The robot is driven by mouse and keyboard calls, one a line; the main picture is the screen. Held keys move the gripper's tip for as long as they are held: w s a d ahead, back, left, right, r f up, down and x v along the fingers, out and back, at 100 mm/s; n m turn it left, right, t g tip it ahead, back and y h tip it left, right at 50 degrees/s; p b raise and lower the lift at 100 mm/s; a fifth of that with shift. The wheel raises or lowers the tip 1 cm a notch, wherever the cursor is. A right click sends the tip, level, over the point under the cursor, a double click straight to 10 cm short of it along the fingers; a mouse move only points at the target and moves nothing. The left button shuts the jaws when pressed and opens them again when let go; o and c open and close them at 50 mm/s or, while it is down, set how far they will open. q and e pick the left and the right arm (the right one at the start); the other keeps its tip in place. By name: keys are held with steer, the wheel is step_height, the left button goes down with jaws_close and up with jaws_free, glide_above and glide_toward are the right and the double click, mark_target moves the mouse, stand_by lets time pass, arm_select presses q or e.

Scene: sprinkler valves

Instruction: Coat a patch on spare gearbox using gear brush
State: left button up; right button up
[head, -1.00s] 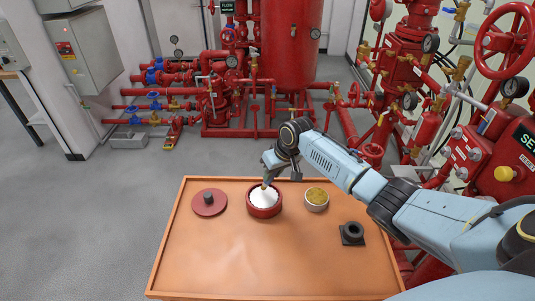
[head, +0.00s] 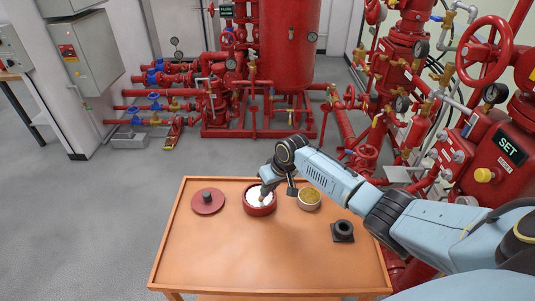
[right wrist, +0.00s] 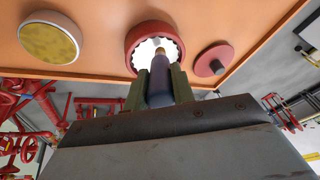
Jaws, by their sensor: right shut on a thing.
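The red round housing (head: 260,208) with white inside stands mid-table and looks like the spare gearbox. In the right wrist view, the housing (right wrist: 134,50) has a toothed inner rim. My right gripper (head: 265,184) is over it, shut on the gear brush (right wrist: 161,78), which has a dark purple handle and a brownish tip. The brush points down into the housing's opening, with its tip at the white area. I cannot tell whether it touches. A pale tin (head: 309,199) with yellow-brown content stands right of the housing. My left gripper is not in view.
A red lid-like disc with a dark knob (head: 207,201) lies left of the housing. A black square-based holder (head: 343,231) stands at the table's right. The front of the orange table (head: 250,265) is clear. Red pipes and valves (head: 420,75) stand behind and right.

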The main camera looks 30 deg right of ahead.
steer(key=shift+s+a+r+p, duration=0.1)
steer(key=shift+s+r+p, duration=0.1)
steer(key=shift+r+p, duration=0.85)
steer(key=shift+w+r+p, duration=0.15)
steer(key=shift+r+p, duration=0.3)
steer(key=shift+p, duration=0.35)
steer(key=shift+r+p, duration=0.8)
steer(key=shift+r, duration=1.15)
